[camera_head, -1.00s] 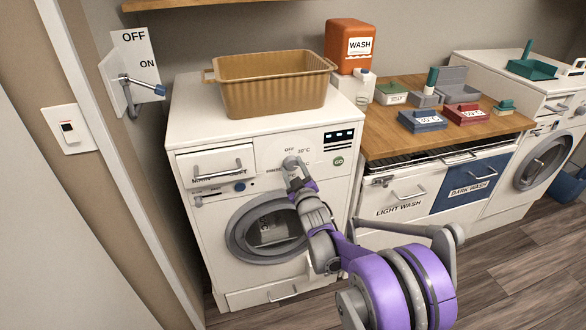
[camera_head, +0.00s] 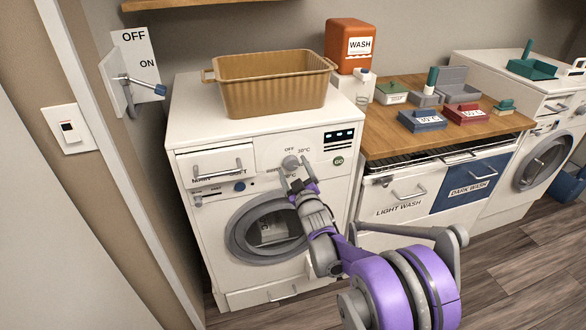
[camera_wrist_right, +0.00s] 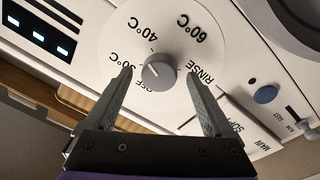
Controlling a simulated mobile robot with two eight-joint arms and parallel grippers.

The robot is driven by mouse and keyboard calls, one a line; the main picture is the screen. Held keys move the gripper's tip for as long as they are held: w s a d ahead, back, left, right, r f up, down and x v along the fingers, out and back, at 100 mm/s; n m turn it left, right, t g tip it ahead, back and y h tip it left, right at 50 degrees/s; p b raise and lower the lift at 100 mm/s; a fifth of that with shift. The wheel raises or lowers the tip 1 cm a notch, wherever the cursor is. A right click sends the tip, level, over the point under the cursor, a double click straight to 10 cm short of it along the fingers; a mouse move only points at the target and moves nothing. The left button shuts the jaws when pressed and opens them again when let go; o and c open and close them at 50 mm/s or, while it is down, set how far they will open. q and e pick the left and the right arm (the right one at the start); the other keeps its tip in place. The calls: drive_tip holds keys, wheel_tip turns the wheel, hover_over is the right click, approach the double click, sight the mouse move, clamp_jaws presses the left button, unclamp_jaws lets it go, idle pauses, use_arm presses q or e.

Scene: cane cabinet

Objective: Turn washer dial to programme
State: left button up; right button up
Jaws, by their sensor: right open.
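The washer (camera_head: 190,225) stands at the left with its round grey dial (camera_head: 291,162) on the upper front panel. In the right wrist view the dial (camera_wrist_right: 158,72) is ringed by the labels OFF, 30°C, 40°C, 60°C and RINSE. A pale mark on its upper-left side faces roughly the 30°C–40°C side; its exact setting is hard to tell. My right gripper (camera_head: 296,181) is open just below and in front of the dial. In the wrist view its two fingers (camera_wrist_right: 159,80) appear either side of the dial, with visible gaps. My left gripper is out of view.
A tan basket (camera_head: 275,95) sits on the washer. The GO button (camera_head: 338,161) is right of the dial; the detergent drawer (camera_head: 217,164) is to its left. A wooden counter (camera_head: 395,140) adjoins at right. A wall lever (camera_head: 140,84) sticks out at the left.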

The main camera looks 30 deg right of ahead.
drive_tip(key=v, duration=1)
